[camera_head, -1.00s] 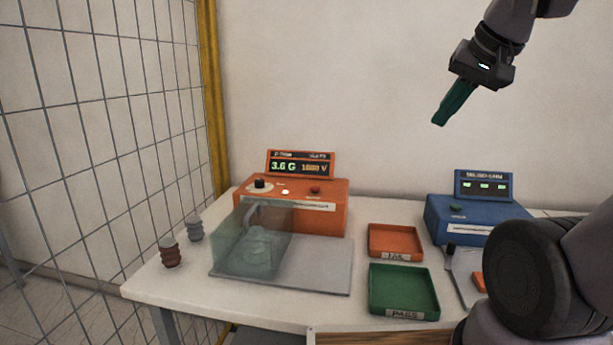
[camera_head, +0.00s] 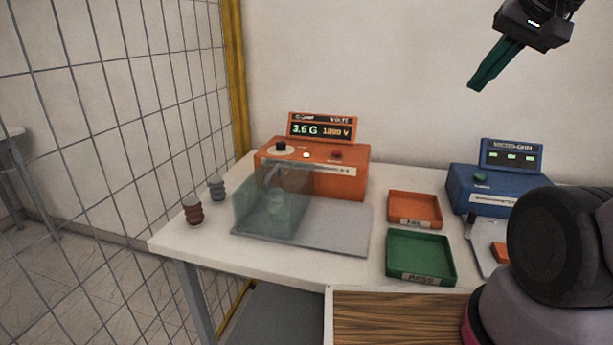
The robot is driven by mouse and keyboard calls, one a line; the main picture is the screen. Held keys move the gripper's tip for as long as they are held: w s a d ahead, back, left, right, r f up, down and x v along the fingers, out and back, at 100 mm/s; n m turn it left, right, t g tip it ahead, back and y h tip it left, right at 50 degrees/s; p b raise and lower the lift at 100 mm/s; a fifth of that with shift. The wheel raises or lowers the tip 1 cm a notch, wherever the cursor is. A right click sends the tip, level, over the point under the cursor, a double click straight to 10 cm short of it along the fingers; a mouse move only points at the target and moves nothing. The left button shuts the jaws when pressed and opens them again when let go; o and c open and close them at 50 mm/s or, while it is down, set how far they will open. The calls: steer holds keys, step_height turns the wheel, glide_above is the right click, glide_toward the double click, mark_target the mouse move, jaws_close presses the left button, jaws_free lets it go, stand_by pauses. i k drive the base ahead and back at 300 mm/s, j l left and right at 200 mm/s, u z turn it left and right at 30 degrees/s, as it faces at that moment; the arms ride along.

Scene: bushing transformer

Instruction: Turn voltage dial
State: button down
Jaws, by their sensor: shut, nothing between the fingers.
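The voltage dial (camera_head: 281,146) is a black knob on a pale disc, on the top left of the orange tester (camera_head: 335,177). The tester's display (camera_head: 322,129) reads 3.6 G and what looks like 1000 V. My gripper (camera_head: 478,84) has green fingers and is shut and empty. It hangs high in front of the wall, up and to the right of the dial and well apart from it.
A clear cover (camera_head: 258,205) stands on a grey plate (camera_head: 340,232) before the tester. Orange tray (camera_head: 415,222), green tray (camera_head: 420,277) and blue micro-ohm meter (camera_head: 480,205) stand to the right. Brown (camera_head: 193,212) and grey (camera_head: 216,189) bushings stand left, near a mesh fence (camera_head: 110,130).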

mark_target(281, 146)
steer(key=i+j, duration=0.1)
steer(key=j, duration=1.6)
